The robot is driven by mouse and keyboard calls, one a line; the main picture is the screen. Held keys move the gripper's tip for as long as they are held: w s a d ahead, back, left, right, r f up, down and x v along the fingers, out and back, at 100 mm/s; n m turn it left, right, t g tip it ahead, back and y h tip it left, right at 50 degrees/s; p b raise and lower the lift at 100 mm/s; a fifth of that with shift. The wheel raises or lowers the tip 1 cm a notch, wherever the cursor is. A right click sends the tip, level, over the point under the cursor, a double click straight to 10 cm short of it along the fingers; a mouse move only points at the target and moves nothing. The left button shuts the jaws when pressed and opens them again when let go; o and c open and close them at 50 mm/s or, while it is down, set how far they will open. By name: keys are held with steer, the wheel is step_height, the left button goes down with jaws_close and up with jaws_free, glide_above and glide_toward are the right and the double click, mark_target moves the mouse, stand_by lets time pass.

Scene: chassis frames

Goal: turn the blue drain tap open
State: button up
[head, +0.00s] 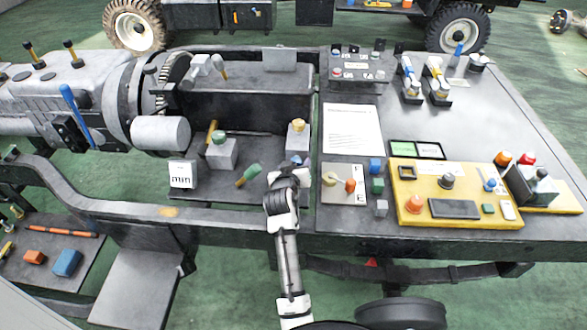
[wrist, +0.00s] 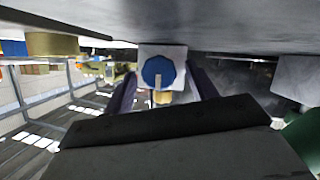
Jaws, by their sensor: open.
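The blue drain tap (wrist: 158,71) shows in the wrist view as a faceted blue knob on a pale square block, with a light-coloured bar at its lower middle. My gripper (wrist: 163,84) is open, with one dark finger on each side of the knob. I cannot tell whether the fingers touch it. In the head view my gripper (head: 291,172) is at the right end of the dark tray in the chassis. A small blue patch (head: 298,159) shows just beyond it; my gripper and wrist hide most of that spot.
Green-topped taps (head: 219,137) and a yellow-topped tap (head: 298,126) stand around the tray (head: 200,195). A green handle (head: 248,174) lies left of my gripper.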

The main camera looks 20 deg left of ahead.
steer(key=b+v, duration=0.2)
steer(key=v, duration=1.1)
steer(key=shift+s+b, duration=0.3)
steer(key=shift+s, duration=0.05)
steer(key=shift+r, duration=0.1)
